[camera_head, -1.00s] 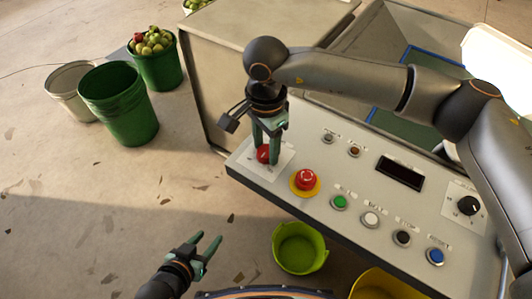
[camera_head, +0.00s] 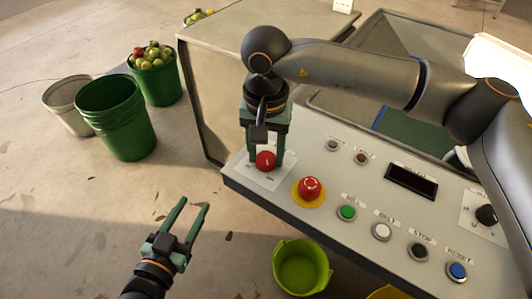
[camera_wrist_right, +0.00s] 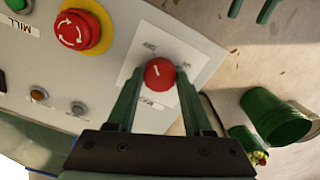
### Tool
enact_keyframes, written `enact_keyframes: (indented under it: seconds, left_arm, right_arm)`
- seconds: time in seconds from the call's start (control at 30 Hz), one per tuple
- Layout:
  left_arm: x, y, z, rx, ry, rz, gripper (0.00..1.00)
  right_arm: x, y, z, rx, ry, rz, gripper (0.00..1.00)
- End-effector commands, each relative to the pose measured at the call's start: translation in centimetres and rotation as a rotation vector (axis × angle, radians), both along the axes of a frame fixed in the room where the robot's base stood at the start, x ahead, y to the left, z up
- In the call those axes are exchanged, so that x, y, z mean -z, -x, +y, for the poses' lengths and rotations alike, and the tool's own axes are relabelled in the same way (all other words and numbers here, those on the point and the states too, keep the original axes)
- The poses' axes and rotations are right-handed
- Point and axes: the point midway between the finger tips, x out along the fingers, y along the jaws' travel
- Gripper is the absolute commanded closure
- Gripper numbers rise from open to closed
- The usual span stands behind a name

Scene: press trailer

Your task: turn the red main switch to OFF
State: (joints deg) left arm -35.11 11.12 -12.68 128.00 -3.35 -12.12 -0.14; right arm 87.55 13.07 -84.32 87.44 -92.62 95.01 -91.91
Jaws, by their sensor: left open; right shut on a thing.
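The red main switch (camera_head: 265,161) is a round red knob on a white plate (camera_head: 283,176) at the left end of the control panel. My right gripper (camera_head: 265,158) points down at it and is shut on it, one finger on each side. In the right wrist view the knob (camera_wrist_right: 159,73) sits between the two green fingers of the right gripper (camera_wrist_right: 160,76). A short white mark shows on its face. The small labels on the plate are too blurred to read surely. My left gripper (camera_head: 193,205) is open and empty, away from the panel, over the floor.
A red mushroom button (camera_head: 309,187) on a yellow ring sits close beside the switch. Green (camera_head: 347,212), white (camera_head: 381,231), black (camera_head: 418,251) and blue (camera_head: 456,271) buttons follow along the panel. A lime tub (camera_head: 301,268) stands on the floor below.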

Motion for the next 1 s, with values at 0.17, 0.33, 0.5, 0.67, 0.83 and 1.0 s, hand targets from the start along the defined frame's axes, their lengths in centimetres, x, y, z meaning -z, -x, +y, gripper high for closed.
enact_keyframes:
  seconds: [0.17,0.33,0.5,0.67,0.83,1.0]
  left_arm:
    - [-0.69,-0.18,-0.02,0.003,0.000,-0.029,0.50]
    - [-0.80,-0.20,-0.03,0.003,0.000,-0.033,0.50]
    - [-0.79,-0.19,-0.01,0.002,0.000,-0.032,0.50]
    - [-0.77,-0.19,-0.01,0.002,0.000,-0.031,0.50]
    - [-0.74,-0.19,-0.01,0.002,0.001,-0.031,0.50]
    - [-0.73,-0.19,-0.02,0.002,0.001,-0.031,0.50]
  right_arm:
    - [0.00,-0.01,0.00,-0.022,0.000,0.000,1.00]
    - [-0.02,-0.01,0.00,-0.025,0.000,0.000,1.00]
    - [-0.03,-0.01,0.00,-0.025,0.000,0.000,1.00]
    - [-0.02,0.00,0.00,-0.025,0.000,0.000,0.35]
    - [-0.02,0.00,0.01,-0.024,0.000,0.000,0.19]
    - [-0.01,0.00,0.01,-0.023,0.000,0.000,0.19]
